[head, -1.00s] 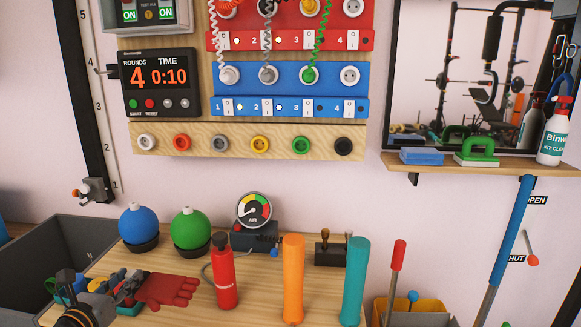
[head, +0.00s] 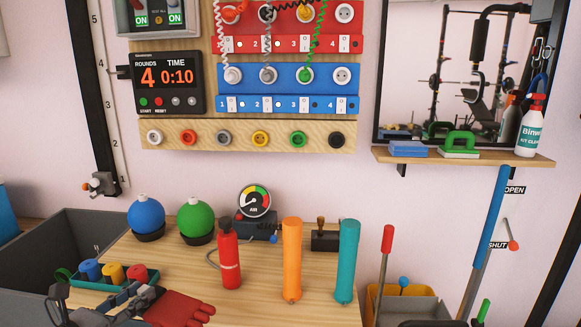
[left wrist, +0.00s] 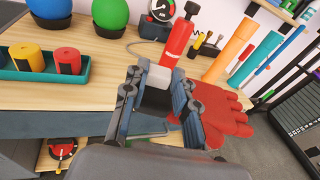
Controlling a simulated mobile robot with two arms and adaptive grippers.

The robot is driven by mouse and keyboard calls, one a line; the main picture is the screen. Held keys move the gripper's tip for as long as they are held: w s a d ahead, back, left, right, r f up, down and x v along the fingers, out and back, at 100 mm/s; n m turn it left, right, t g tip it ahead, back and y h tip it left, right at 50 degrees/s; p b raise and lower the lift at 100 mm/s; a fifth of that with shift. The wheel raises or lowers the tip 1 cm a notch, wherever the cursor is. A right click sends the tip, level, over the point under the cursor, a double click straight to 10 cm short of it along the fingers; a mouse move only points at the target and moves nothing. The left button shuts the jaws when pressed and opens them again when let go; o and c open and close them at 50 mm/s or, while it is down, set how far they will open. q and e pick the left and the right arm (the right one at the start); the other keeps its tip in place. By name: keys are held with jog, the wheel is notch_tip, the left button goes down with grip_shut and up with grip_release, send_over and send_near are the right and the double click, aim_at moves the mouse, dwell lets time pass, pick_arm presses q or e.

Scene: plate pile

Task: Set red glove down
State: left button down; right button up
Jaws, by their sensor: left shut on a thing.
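The red glove (head: 180,309) is at the lower left of the head view, near the front of the wooden bench. My left gripper (head: 146,297) is shut on its cuff end, with the fingers of the glove pointing right. In the left wrist view the glove (left wrist: 222,112) sticks out to the right of my left gripper's jaws (left wrist: 158,92), overlapping the bench's front edge. I cannot tell whether the glove touches the bench top. My right gripper is not in view.
A green tray (head: 84,282) with coloured rolls lies left of the glove. A red bottle (head: 229,262), an orange cylinder (head: 291,262) and a teal cylinder (head: 347,262) stand to the right. Blue and green balls (head: 196,219) sit behind. Bare bench (head: 255,303) shows right of the glove.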

pick_arm(q)
jog(key=s+d+r+m+g+h, duration=0.2)
jog(key=s+d+m+g+h, duration=0.45)
jog(key=s+d, duration=0.65)
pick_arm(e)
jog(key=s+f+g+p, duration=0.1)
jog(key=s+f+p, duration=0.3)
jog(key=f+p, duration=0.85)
pick_arm(q)
notch_tip(320, 180, up, 16)
jog(key=s+n+t+y+p, duration=0.1)
jog(key=n+t+y+p, duration=0.3)
jog(key=p, duration=0.4)
jog(key=shift+a+f+t+p, duration=0.3)
jog(key=shift+a+t, duration=0.1)
jog(key=shift+t, duration=0.25)
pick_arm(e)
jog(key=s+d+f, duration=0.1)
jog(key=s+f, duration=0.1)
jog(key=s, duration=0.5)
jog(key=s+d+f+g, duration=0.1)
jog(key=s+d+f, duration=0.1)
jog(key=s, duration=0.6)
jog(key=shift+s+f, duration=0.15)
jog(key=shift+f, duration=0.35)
pick_arm(q)
jog(key=shift+s+n+y, duration=0.1)
jog(key=shift+n+y, duration=0.15)
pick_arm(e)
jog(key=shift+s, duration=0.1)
